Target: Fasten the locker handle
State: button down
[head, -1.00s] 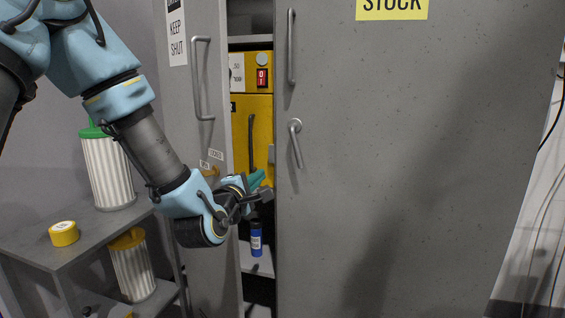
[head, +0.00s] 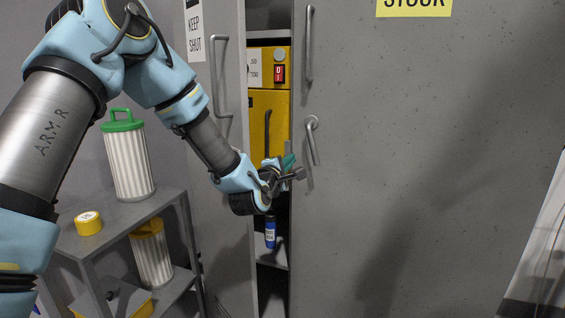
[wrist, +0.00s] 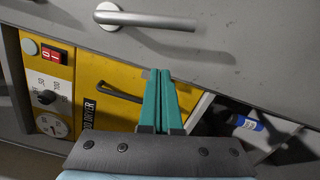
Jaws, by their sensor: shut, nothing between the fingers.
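The locker's lever handle (head: 314,148) hangs almost straight down from its round base, near the left edge of the right grey door (head: 430,150). In the wrist view the lever (wrist: 150,19) lies across the top of the picture. My gripper (head: 290,160) is shut and empty, at the door's left edge, just left of the lever's lower part. Its teal fingers (wrist: 158,76) lie together in the wrist view, with their tips apart from the lever. The left door (head: 218,180) stands apart from the right one, leaving an open gap.
Inside the gap are a yellow dryer (head: 267,115) with a red switch and a blue bottle (head: 270,233) on a lower shelf. Fixed bar handles stand on the left door (head: 214,80) and right door (head: 308,45). A grey shelf unit (head: 140,215) with filters stands left.

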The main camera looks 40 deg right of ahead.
jog(key=shift+s+d+r+p, duration=0.25)
jog(key=shift+s+d+p, duration=0.05)
jog(key=shift+s+d, duration=0.4)
jog(key=shift+s+d+r+p, duration=0.25)
jog(key=shift+s+d+p, duration=0.05)
jog(key=shift+s+d, duration=0.35)
jog(key=shift+s+d+f+b, duration=0.1)
jog(key=shift+s+b, duration=0.05)
jog(key=shift+b, duration=0.15)
jog(key=shift+s+n+b, duration=0.15)
jog(key=shift+n+b, duration=0.15)
jog(key=shift+n, duration=0.1)
